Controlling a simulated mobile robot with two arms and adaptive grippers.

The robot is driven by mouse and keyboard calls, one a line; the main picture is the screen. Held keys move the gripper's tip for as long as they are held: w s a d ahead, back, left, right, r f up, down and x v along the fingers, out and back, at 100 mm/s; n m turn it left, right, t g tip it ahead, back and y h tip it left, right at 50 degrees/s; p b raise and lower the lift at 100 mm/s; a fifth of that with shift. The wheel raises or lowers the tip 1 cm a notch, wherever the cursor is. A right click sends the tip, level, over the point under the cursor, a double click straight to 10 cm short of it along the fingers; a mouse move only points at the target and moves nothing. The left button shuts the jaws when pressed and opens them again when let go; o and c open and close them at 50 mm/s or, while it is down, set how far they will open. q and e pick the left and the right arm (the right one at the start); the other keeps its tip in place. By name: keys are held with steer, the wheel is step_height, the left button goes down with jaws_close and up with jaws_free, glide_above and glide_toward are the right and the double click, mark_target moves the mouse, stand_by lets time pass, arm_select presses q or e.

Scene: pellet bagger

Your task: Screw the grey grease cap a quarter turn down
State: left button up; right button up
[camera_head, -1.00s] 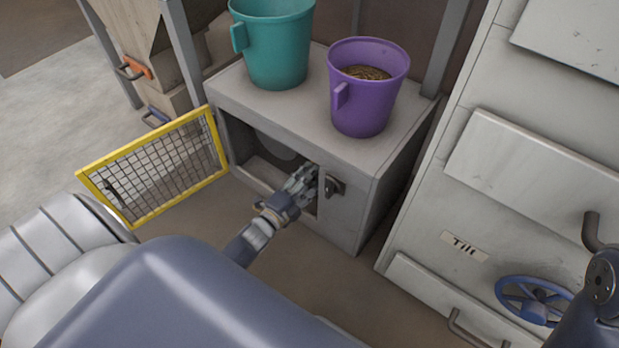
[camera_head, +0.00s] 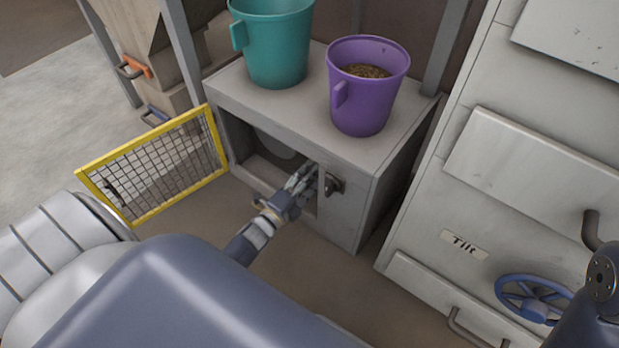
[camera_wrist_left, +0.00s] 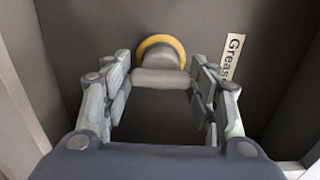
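The grey grease cap (camera_wrist_left: 160,58) shows in the left wrist view, with a yellow ring behind it, on a dark wall inside the cabinet. A label reading "Greas", its end cut off from view, is beside it on the right. My left gripper (camera_wrist_left: 160,85) is open, its two fingers on either side below the cap. The cap appears beyond the fingertips; I cannot tell whether they touch it. In the head view my left gripper (camera_head: 304,178) reaches into the cabinet's front opening, and the cap is hidden there. My right gripper is not in view.
The grey cabinet (camera_head: 345,215) carries a teal bucket (camera_head: 275,45) and a purple bucket (camera_head: 362,110) with pellets. A yellow-framed mesh door (camera_head: 150,165) stands open at left. A black knob (camera_head: 334,185) sits right of the opening. A blue handwheel (camera_head: 535,298) is at lower right.

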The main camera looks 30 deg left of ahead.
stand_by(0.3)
arm_select(q)
steer(key=s, duration=0.8)
steer(key=s+a, duration=0.1)
steer(key=s, duration=0.3)
stand_by(0.3)
